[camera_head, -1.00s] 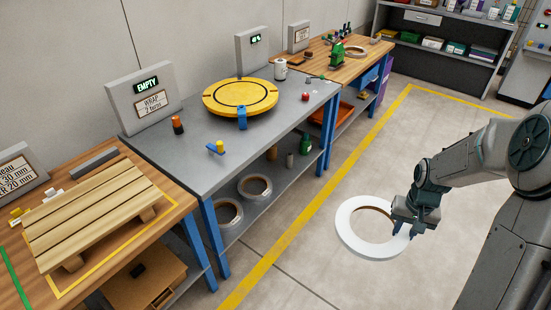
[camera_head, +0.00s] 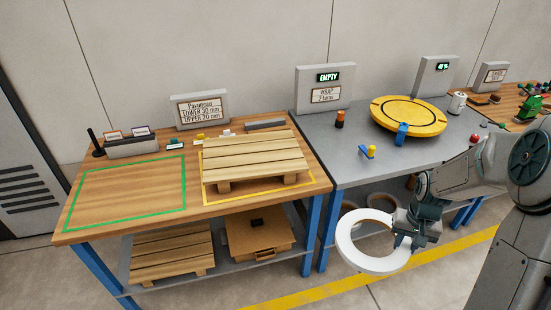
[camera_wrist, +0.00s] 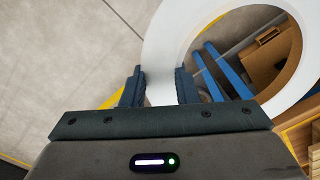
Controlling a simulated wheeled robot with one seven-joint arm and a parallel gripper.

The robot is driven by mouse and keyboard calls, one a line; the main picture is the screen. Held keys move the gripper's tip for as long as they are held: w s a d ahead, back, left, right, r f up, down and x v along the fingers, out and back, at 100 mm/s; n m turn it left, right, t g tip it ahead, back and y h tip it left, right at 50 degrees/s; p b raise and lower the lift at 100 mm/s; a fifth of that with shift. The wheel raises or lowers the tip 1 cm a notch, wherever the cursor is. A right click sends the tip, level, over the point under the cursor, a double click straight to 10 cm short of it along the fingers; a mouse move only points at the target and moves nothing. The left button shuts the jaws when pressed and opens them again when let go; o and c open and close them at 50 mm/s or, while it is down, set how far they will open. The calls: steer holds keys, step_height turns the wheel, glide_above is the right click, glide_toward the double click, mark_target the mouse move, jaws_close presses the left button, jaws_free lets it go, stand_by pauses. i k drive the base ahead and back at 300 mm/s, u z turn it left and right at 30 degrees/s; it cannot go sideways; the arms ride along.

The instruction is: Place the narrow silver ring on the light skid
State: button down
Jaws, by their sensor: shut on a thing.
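My gripper (camera_head: 408,241) is shut on the rim of a narrow, pale silver-white ring (camera_head: 352,254). It holds the ring in the air in front of the grey table's front edge. In the wrist view, the ring (camera_wrist: 158,50) passes between the two fingers of my gripper (camera_wrist: 160,88). A light wooden skid (camera_head: 253,158) of pale slats stands inside a yellow outline on the wooden bench, left of the ring. Its top is bare. Another light slatted skid (camera_head: 172,252) lies on the shelf below.
The wooden bench (camera_head: 75,228) has an empty green outline (camera_head: 125,193) left of the skid. A sign (camera_head: 200,108) and small items stand behind the skid. The grey table (camera_head: 355,170) carries a yellow turntable (camera_head: 408,115). A brown box (camera_head: 258,235) sits on the lower shelf.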

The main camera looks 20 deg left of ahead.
mark_target(253, 153)
steer(key=u, duration=1.2)
